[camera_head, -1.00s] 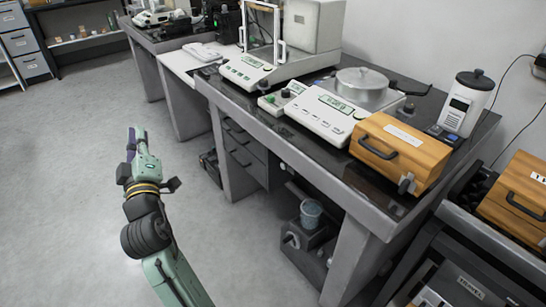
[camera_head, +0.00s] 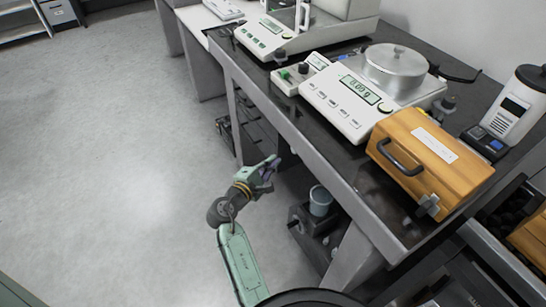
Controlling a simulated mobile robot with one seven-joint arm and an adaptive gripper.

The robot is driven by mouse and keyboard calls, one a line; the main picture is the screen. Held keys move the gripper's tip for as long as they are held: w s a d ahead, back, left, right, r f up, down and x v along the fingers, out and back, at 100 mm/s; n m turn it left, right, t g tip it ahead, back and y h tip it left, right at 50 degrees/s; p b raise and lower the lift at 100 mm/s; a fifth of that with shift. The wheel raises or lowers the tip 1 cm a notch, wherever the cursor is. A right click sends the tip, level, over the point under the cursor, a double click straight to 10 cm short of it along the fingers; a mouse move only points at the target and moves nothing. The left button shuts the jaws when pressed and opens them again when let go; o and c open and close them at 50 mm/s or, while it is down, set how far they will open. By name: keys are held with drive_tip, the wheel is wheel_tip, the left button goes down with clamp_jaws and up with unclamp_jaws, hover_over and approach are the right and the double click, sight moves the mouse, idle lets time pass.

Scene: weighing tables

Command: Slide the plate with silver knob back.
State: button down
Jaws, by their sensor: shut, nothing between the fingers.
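My gripper (camera_head: 269,170) is shut and empty, low in front of the weighing table, apart from everything on it. A round silver lid (camera_head: 394,72) with a small knob on top sits on the pan of a white balance (camera_head: 345,103) whose display reads about 0.00 g. Left of it, a larger white balance (camera_head: 262,38) has a box-like weighing chamber with white handles, cut off by the top edge.
A wooden case (camera_head: 428,155) with a black handle stands at the table's front right. A white cylinder (camera_head: 515,105) is behind it. A small control box (camera_head: 298,75) sits between the balances. The floor at left is clear.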

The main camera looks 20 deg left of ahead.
drive_tip(key=p+x, duration=0.1)
drive_tip(key=x, duration=0.6)
drive_tip(key=shift+w, duration=0.2)
